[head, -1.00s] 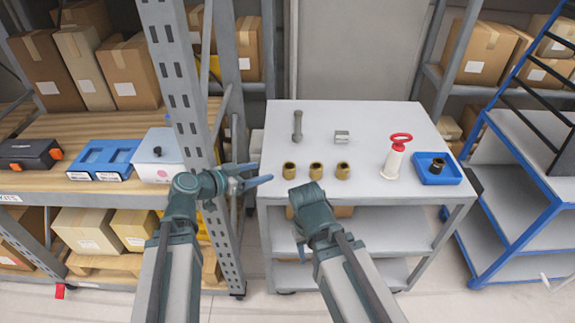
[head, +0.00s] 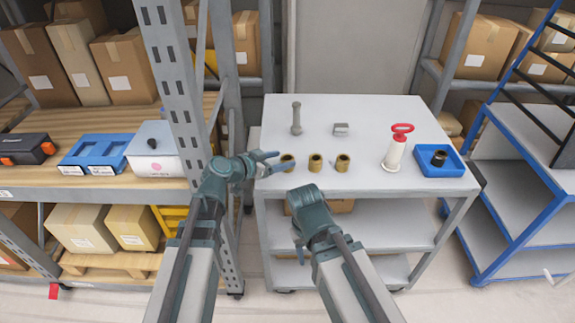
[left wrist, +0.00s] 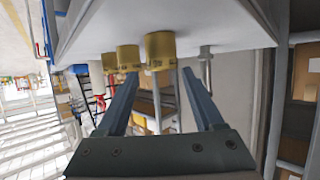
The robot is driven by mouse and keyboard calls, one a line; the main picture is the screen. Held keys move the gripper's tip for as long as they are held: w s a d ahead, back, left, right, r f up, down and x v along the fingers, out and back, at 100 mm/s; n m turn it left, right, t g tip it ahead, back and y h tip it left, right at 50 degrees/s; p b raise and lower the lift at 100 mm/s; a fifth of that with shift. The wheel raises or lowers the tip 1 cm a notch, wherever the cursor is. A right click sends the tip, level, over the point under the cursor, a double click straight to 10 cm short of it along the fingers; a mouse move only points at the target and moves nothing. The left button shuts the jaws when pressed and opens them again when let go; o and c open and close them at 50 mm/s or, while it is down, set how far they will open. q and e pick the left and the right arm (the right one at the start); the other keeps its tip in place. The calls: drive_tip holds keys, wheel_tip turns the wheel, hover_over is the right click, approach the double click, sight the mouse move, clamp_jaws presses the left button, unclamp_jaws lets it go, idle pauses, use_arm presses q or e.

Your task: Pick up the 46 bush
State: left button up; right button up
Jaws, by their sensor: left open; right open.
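Three brass bushes stand upright in a row on the white table top: the left bush (head: 287,162), the middle bush (head: 315,162) and the right bush (head: 342,163). I cannot read any size on them. My left gripper (head: 272,161) is open and empty, with its fingertips just beside the left bush. In the left wrist view that nearest bush (left wrist: 160,50) lies ahead of the tips, close to the line between the two fingers (left wrist: 160,74). A darker bush (head: 438,158) sits in the blue tray. My right gripper (head: 312,208) is low before the table's front edge, its fingers mostly hidden.
On the table (head: 385,110) are a grey bolt-like part (head: 296,118), a small metal block (head: 341,129), a red-handled white tool (head: 396,148) and the blue tray (head: 455,170).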

sight(292, 158)
use_arm(q)
drive_tip(key=b+x, duration=0.1)
drive_tip(key=x, duration=0.3)
drive_tip(key=shift+f, duration=0.1)
drive_tip(key=shift+s, duration=0.1)
drive_tip(key=shift+c, duration=0.3)
clamp_jaws()
